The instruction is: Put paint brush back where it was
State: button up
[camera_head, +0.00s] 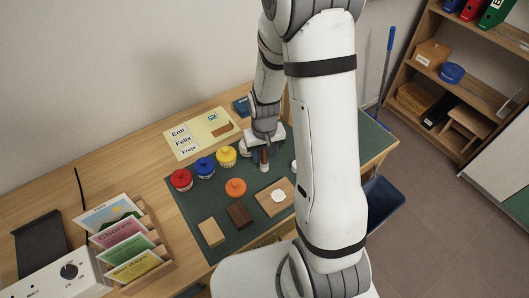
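My gripper (264,160) is over the dark green mat (222,230), pointing down, just right of the yellow-lidded jar (226,156). A small narrow brownish piece shows at its fingertips. It may be the paint brush or part of the gripper, and I cannot tell which. No paint brush can be clearly made out elsewhere. Whether the fingers are open or shut is too small to see. My arm hides the right part of the mat and table.
Red (181,180) and blue (205,167) jars stand left of the yellow one. An orange lidded pot (235,187), wooden blocks (211,232) and a square board (274,197) are nearer. A card rack (150,262) stands left; a shelf (459,100) stands right.

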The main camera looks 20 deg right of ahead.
notch_tip(320, 180, up, 13)
jog(key=shift+f, duration=0.2)
jog(key=s+r+t, duration=0.2)
jog(key=s+r, duration=0.9)
jog(key=s, duration=0.3)
jog(key=shift+r+t, duration=0.3)
jog(key=shift+t, duration=0.1)
